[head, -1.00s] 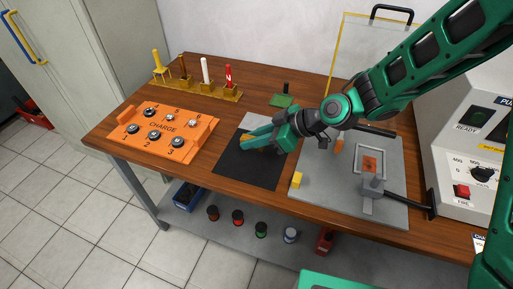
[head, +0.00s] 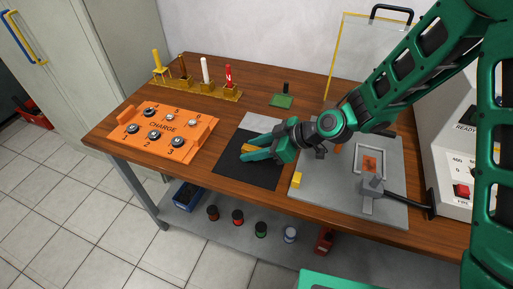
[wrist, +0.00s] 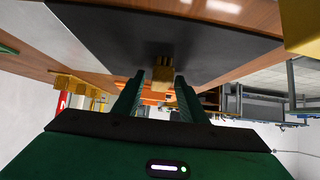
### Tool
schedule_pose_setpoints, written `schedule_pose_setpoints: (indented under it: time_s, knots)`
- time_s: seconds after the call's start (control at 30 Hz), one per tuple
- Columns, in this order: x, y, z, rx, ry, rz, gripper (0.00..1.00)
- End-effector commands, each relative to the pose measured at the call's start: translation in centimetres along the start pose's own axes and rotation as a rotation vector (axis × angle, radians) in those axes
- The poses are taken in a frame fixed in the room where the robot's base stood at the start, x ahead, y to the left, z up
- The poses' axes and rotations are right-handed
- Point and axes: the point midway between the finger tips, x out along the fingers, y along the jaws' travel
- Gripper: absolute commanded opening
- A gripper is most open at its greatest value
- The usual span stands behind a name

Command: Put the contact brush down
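A small brass-coloured block, which I take to be the contact brush (wrist: 162,70), is at the black mat (head: 238,172). In the wrist view it sits between and just beyond my fingertips, with a gap visible beside the left finger. In the head view it shows as a yellow patch (head: 248,148) between the green fingers. My gripper (head: 252,149) is low over the mat, its fingers apart; it also shows in the wrist view (wrist: 158,78). The fingers partly hide the block in the head view, so its full contact with the mat is hard to see.
An orange CHARGE block (head: 160,130) stands left of the mat. A grey plate (head: 330,197) with a yellow cube (head: 297,180) and a clamp (head: 372,192) is to the right. A rack of coloured pegs (head: 205,91) and a green block (head: 282,100) stand behind.

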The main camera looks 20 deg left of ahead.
Motion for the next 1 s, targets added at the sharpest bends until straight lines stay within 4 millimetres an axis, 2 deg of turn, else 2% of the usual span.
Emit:
schedule_pose_setpoints:
  time_s: [0.27,0.37,0.8,1.0]
  knots:
    - [-0.1,0.0,-0.2,-0.001,0.001,0.000,0.38]
    - [-1.1,0.1,-0.2,0.000,0.001,0.002,0.38]
    - [-9.3,0.1,-0.2,0.001,0.001,0.004,0.38]
    - [-11.6,0.1,-0.2,0.001,0.000,0.002,0.38]
